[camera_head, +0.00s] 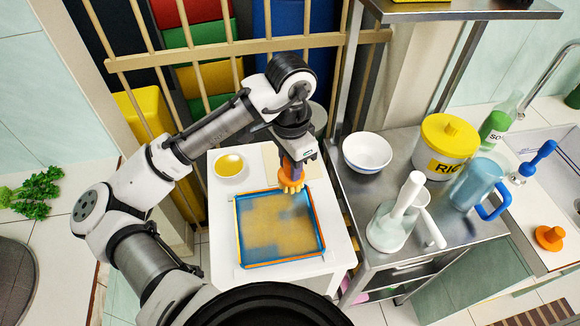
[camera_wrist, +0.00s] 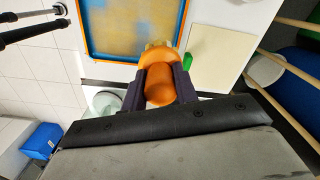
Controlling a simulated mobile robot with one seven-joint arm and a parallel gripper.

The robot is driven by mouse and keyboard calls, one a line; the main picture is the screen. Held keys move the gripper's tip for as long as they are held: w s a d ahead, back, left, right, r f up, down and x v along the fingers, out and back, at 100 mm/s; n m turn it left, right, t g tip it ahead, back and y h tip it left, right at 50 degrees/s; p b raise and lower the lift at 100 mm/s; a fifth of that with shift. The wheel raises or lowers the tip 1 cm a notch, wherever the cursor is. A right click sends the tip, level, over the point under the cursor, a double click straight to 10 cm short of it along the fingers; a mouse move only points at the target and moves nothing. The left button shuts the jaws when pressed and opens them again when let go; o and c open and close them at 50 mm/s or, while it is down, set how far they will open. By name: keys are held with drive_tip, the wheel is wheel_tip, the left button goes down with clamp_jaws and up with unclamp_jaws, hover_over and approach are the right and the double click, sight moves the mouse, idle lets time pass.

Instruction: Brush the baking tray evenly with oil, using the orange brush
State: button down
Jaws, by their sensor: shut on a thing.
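The baking tray (camera_head: 240,262) lies on a small white table. Its rim is blue and orange, and its bottom shows a patchy yellow film with bluish areas near the edges and corners. The tray also shows at the top of the wrist view (camera_wrist: 130,55). My gripper (camera_head: 290,168) is shut on the orange brush (camera_head: 291,180) at the tray's far right corner. The brush shows between the fingers in the wrist view (camera_wrist: 158,80). Whether its bristles touch the tray is not clear. A white bowl of yellow oil (camera_head: 230,165) stands behind the tray.
A cream board (camera_wrist: 222,58) lies beside the tray. A metal counter to the right holds a white bowl (camera_head: 367,152), a yellow-lidded pot (camera_head: 446,146), a blue pitcher (camera_head: 478,184) and a glass-like vessel (camera_head: 392,228). A wooden rail (camera_head: 240,47) runs behind the table.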

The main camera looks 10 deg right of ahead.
sight(290, 181)
drive_tip(key=m, duration=0.4)
drive_tip(key=m+b, duration=0.1)
drive_tip(key=m, duration=0.2)
drive_tip(key=shift+w+r+m, duration=0.1)
drive_tip(key=shift+r+m, duration=0.05)
drive_tip(key=shift+m, duration=0.15)
drive_tip(key=m, duration=0.5)
drive_tip(key=shift+r, duration=0.15)
drive_tip(key=shift+m, duration=0.3)
drive_tip(key=shift+r, duration=0.1)
drive_tip(key=shift+f+b, duration=2.35)
drive_tip(key=shift+f, duration=1.25)
drive_tip(key=c, duration=1.7)
unclamp_jaws()
drive_tip(key=shift+c, duration=0.2)
clamp_jaws()
